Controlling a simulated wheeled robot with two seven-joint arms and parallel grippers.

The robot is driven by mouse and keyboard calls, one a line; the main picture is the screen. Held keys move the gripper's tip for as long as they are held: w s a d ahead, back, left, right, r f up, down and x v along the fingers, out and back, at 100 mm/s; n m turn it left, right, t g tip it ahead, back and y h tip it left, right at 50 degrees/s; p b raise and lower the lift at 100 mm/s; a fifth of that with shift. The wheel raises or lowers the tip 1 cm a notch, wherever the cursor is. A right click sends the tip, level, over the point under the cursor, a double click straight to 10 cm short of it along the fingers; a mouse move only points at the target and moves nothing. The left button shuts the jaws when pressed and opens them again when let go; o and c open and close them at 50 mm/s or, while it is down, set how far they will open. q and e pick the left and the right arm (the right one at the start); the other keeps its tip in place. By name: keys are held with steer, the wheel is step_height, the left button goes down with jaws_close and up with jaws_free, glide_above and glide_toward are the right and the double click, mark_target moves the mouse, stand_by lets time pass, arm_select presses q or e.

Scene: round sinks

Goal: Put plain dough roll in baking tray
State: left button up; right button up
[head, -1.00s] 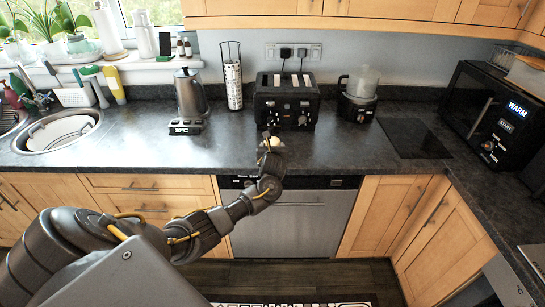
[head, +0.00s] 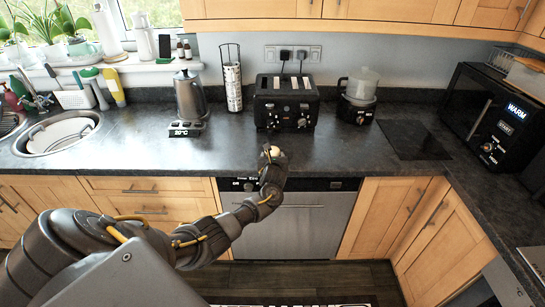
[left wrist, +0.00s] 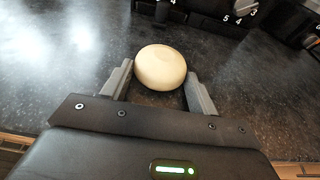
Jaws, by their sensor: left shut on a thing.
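The plain dough roll (left wrist: 160,67) is a pale, smooth, rounded piece in the left wrist view. It sits between the two fingertips of my left gripper (left wrist: 159,85), which is shut on it. In the head view my left gripper (head: 272,160) is near the front edge of the counter, in front of the toaster, with the pale roll (head: 273,151) at its tip. The roll's underside is hidden. I cannot make out a baking tray in these views. My right gripper is not in view.
A black toaster (head: 286,101) stands behind the gripper, with a kettle (head: 188,96) to its left and a blender-like appliance (head: 357,95) to its right. A black microwave (head: 497,115) stands at the right. The dark counter (head: 340,150) is clear around the gripper.

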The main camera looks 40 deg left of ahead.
arm_select(q)
steer(key=shift+f, duration=0.2)
steer(key=shift+s+d+f, duration=0.1)
steer(key=shift+s+f, duration=0.1)
steer(key=shift+f, duration=0.15)
steer(key=o, duration=0.9)
steer(key=shift+f, duration=0.15)
steer(key=shift+o, duration=0.5)
steer(key=shift+s+d, duration=0.1)
steer(key=shift+d, duration=0.05)
steer(key=r+p+v, duration=0.1)
steer(key=v, duration=1)
steer(key=shift+r, duration=0.55)
